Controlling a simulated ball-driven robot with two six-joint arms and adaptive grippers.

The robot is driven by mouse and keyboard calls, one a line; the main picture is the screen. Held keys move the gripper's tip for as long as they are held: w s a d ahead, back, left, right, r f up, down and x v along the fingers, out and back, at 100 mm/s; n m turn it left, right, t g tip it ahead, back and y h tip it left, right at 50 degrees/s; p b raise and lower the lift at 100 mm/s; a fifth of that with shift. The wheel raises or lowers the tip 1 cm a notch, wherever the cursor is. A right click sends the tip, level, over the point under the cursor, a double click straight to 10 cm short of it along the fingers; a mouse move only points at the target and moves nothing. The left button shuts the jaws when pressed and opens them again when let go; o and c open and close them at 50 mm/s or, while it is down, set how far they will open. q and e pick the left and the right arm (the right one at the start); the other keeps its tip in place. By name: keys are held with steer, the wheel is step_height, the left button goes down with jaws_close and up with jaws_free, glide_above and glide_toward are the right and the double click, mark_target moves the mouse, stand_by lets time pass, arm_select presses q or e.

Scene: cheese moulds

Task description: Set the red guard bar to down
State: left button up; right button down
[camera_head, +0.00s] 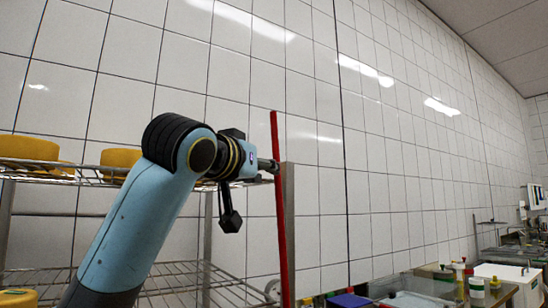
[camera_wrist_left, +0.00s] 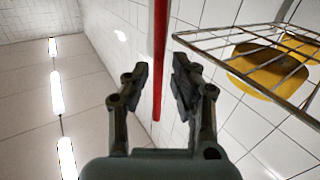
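The red guard bar (camera_head: 280,215) stands nearly upright beside a grey metal post in the head view, with its free top end above my left gripper. My left gripper (camera_head: 270,166) is at the bar's upper part, partly hidden by the bar. In the left wrist view, the red bar (camera_wrist_left: 160,60) runs between the two fingers of my left gripper (camera_wrist_left: 161,72). The fingers are apart, with a visible gap on at least the right side of the bar, so it is not clasped. My right gripper is not in view.
A wire rack (camera_head: 180,270) with yellow cheeses (camera_head: 122,158) stands behind my left arm. The rack's wire shelf (camera_wrist_left: 250,42) also shows at right in the wrist view. A counter with a white box (camera_head: 507,275) and containers lies at lower right. The tiled wall is behind.

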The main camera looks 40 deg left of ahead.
arm_select(q)
steer(key=w, duration=0.3)
steer(key=w+a+p, duration=0.1)
steer(key=w, duration=0.1)
steer(key=shift+w+f, duration=0.15)
steer(key=shift+w, duration=0.15)
jaws_close()
